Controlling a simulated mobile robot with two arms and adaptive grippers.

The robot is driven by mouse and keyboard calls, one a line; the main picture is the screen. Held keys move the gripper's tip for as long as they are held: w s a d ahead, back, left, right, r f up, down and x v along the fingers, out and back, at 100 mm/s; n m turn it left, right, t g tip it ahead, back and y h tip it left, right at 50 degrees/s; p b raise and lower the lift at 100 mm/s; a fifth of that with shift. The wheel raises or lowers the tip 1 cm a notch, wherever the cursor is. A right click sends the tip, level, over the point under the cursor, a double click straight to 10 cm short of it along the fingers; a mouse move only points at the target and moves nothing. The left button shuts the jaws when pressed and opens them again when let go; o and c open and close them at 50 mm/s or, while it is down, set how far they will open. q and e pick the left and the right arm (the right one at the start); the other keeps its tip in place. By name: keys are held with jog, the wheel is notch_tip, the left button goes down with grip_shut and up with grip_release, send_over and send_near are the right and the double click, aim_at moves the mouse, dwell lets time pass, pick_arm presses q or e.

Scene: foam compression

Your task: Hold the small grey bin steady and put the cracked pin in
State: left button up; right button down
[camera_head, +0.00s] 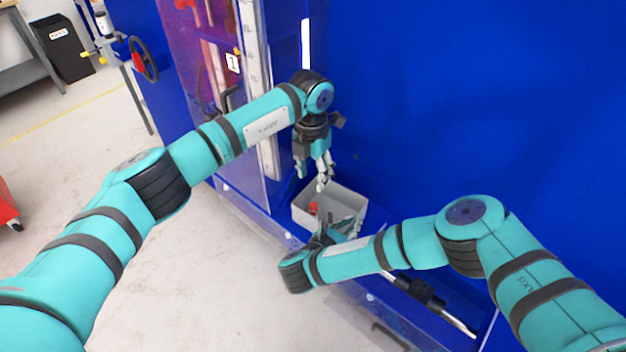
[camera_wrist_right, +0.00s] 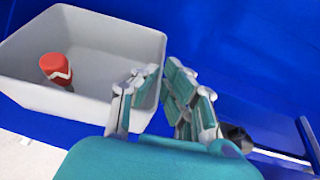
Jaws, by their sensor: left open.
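The small grey bin (camera_head: 352,193) sits on a blue ledge against the blue machine, and fills the left of the right wrist view (camera_wrist_right: 110,40). Inside it lies a red object with a white band (camera_wrist_right: 55,68), also visible in the head view (camera_head: 313,207); I cannot tell if it is the cracked pin. My left gripper (camera_head: 322,180) hangs open and empty above the bin's far side, pointing down. My right gripper (camera_wrist_right: 161,72) is at the bin's near wall, one finger inside and one outside, closed on the wall. My right arm partly hides the bin in the head view.
A black and metal rod-like part (camera_head: 425,292) lies along the ledge right of the bin. The blue machine wall rises behind. A clear door with handles (camera_head: 228,98) is at upper left. The grey floor (camera_head: 215,290) is open at left.

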jog(key=c, duration=1.4)
grip_release()
jog(key=v, duration=1.2)
jog(key=shift+s, duration=0.1)
